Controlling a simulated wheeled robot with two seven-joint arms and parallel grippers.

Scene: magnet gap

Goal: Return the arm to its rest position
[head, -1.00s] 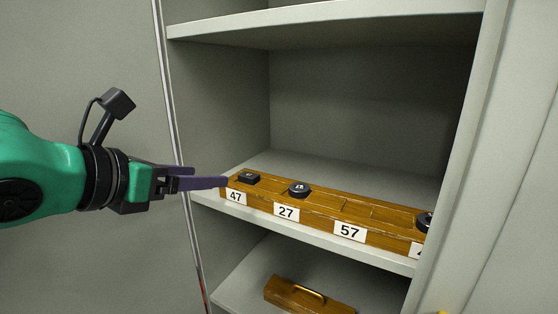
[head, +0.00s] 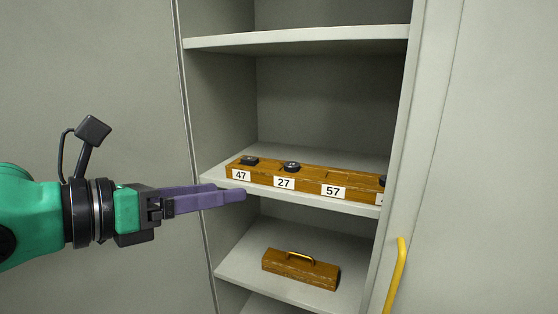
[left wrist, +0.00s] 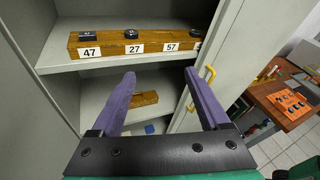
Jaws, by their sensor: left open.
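My left gripper (head: 243,195) is open and empty, with purple fingers, in front of the cabinet at the left of the head view. In the left wrist view its two fingers (left wrist: 160,82) stand wide apart with nothing between them at the tips. The wooden rack (head: 310,180) with labels 47, 27 and 57 lies on the middle shelf, behind and apart from the fingers. Dark blocks sit on it: a square one (head: 249,160) at 47, a round one (head: 291,166) at 27, and one (head: 383,181) at the right end, partly hidden by the cabinet frame. My right gripper is not in view.
A wooden block with a yellow handle (head: 301,268) lies on the lower shelf. The cabinet's right side carries a yellow handle (head: 396,275). The space before the cabinet is clear.

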